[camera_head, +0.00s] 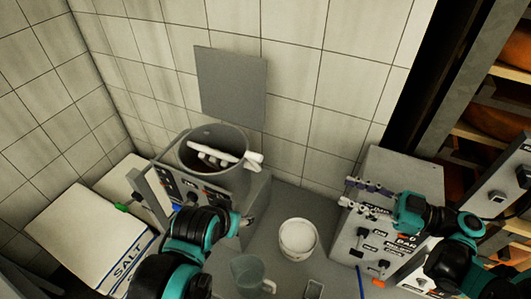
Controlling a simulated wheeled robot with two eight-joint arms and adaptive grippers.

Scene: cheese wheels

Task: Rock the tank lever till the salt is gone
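The round grey tank (232,180) stands against the tiled wall behind a tilted control panel (150,190). A pale, bar-like piece (226,157) lies across the tank's mouth; I cannot tell what it is. A green-tipped lever (122,207) sticks out left of the panel. A small blue-tipped piece (177,208) shows beside my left wrist. Salt inside the tank cannot be made out.
A white salt sack (85,225) lies at left. A white tub (297,252) and a clear jug (248,277) stand on the grey counter (285,196). A labelled switch box (352,235) stands below my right gripper. Shelves with cheese wheels (497,122) are at right.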

